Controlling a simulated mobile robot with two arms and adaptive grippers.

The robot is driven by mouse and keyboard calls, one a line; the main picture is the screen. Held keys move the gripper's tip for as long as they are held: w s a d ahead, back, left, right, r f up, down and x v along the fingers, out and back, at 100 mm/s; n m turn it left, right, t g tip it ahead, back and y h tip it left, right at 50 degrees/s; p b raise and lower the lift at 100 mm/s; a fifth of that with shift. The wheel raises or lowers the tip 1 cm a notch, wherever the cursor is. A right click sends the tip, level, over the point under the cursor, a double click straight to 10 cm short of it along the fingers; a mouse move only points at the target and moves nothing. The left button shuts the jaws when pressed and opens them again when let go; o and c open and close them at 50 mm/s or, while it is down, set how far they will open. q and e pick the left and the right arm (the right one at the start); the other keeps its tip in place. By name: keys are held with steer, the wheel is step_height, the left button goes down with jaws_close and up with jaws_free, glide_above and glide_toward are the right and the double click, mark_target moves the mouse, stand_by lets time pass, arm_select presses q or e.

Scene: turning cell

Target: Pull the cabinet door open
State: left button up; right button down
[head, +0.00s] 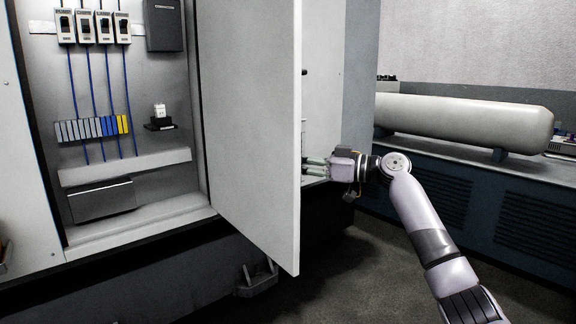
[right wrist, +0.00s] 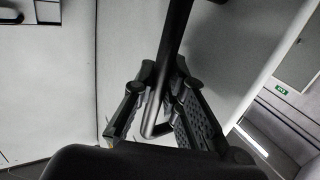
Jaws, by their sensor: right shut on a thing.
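The grey cabinet door (head: 250,120) stands swung well out from the cabinet, with its free edge toward me. The open cabinet (head: 135,187) shows its inside to the left of the door. My right gripper (head: 312,168) is at the door's outer side, just beyond the free edge, and its tips are partly hidden. In the right wrist view, its fingers (right wrist: 160,98) are closed around a dark bar handle (right wrist: 178,28) in front of the pale door panel. The handle's grip is hidden by the door in the head view. My left gripper is not in view.
Breakers (head: 93,27), blue wires and terminal blocks (head: 92,129) fill the cabinet. A pale cylindrical tank (head: 465,119) lies on a dark blue bench (head: 475,205) at the right. Dark floor (head: 365,265) is clear between door and bench.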

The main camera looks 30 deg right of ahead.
steer(key=shift+w+d+r+n+g+y, duration=0.15)
steer(key=shift+d+n+g+y, duration=0.1)
steer(key=shift+d, duration=0.2)
steer(key=shift+w+d+r+n+g+y, duration=0.15)
steer(key=shift+d+y, duration=0.1)
steer(key=shift+d, duration=0.2)
steer(key=shift+f, duration=0.1)
steer(key=c, duration=1.8)
jaws_free()
steer(key=shift+a+f, duration=0.1)
steer(key=shift+c, duration=0.2)
steer(key=shift+o, duration=1.2)
steer(key=shift+f, duration=0.1)
steer(key=v, duration=1.2)
